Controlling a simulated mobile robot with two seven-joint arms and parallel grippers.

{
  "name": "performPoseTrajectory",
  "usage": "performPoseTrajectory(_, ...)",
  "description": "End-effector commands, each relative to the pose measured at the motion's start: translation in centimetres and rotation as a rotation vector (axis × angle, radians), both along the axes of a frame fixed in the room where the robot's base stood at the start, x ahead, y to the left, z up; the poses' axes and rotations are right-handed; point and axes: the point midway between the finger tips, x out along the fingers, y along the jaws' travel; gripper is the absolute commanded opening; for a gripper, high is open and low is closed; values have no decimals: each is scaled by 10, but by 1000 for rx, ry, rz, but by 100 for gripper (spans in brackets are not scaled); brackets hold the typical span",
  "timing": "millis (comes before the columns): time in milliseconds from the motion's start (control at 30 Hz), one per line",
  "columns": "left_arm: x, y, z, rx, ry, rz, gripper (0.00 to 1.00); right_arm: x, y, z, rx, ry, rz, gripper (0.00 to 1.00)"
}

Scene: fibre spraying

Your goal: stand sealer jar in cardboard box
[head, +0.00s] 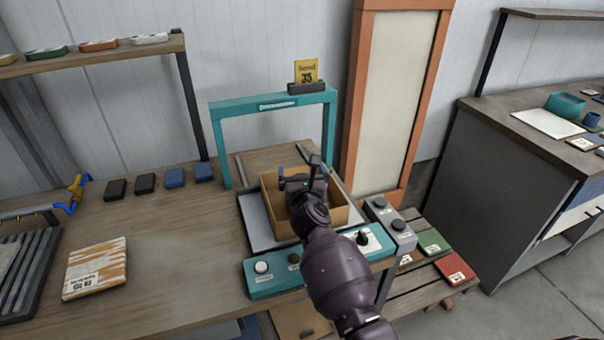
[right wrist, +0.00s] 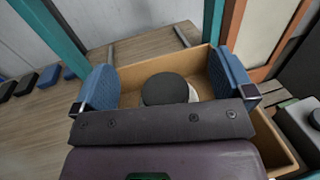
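The cardboard box (head: 275,208) is open at the top and stands under the teal frame on the bench. In the right wrist view I see its inner wall (right wrist: 150,72). The sealer jar (right wrist: 165,90) shows there as a round dark lid with a sliver of white side, inside the box outline; its base is hidden by my gripper body. In the head view the jar is hidden. My right gripper (head: 304,174) is over the box. Its blue-padded fingers are wide apart, one on each side of the jar with gaps. My left gripper is out of view.
The teal frame (head: 218,150) rises around the box, and a teal control panel (head: 275,279) with knobs lies in front. Several dark and blue blocks (head: 145,183) sit to the left. A striped sample (head: 95,268) lies on the bench. Bare bench lies between.

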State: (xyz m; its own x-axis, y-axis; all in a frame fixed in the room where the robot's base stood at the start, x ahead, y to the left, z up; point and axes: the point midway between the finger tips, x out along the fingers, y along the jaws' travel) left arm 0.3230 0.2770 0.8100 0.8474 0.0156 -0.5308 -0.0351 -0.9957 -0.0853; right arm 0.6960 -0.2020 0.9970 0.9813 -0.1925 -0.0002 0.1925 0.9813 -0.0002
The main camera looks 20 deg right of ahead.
Motion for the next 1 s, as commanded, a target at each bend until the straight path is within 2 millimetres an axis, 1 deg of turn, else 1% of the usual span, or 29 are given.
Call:
performPoseTrajectory(167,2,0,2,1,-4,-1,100,0,0,2,0,-1,0,100)
performPoseTrajectory(333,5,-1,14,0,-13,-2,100,0,-1,15,-1,-2,-1,100)
performPoseTrajectory(367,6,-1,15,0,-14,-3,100,-2,0,15,-1,0,-1,100)
performPoseTrajectory(400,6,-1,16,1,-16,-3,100,-9,1,12,-1,2,-1,100)
performPoseTrajectory(733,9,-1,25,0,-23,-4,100,-63,12,12,0,2,-1,100)
performPoseTrajectory(900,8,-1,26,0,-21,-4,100,-89,17,12,0,1,-1,100)
performPoseTrajectory(1000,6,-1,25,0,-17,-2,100,-101,19,11,0,1,-2,100)
